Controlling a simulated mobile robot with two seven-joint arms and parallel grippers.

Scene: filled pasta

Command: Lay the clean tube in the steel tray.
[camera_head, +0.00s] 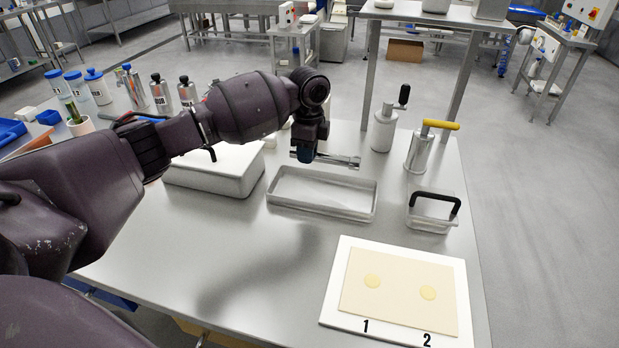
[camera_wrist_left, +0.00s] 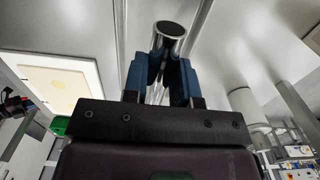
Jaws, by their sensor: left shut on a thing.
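My left gripper (camera_head: 308,156) is shut on a shiny steel tube (camera_head: 338,160). In the head view the tube lies nearly level, sticking out to the right of the fingers, and appears just above the far rim of the shallow steel tray. The tray (camera_head: 325,208) is empty and stands on the steel table. In the left wrist view the tube (camera_wrist_left: 169,36) shows its round end between the blue fingers (camera_wrist_left: 160,78). The gripper hides part of the tube. My right gripper is not in view.
A white box (camera_head: 215,177) stands left of the tray. A clear container with a black handle (camera_head: 432,215) is to its right. Behind are steel cylinders with a black (camera_head: 383,130) and a yellow handle (camera_head: 420,152). A white board (camera_head: 343,318) with dough lies in front.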

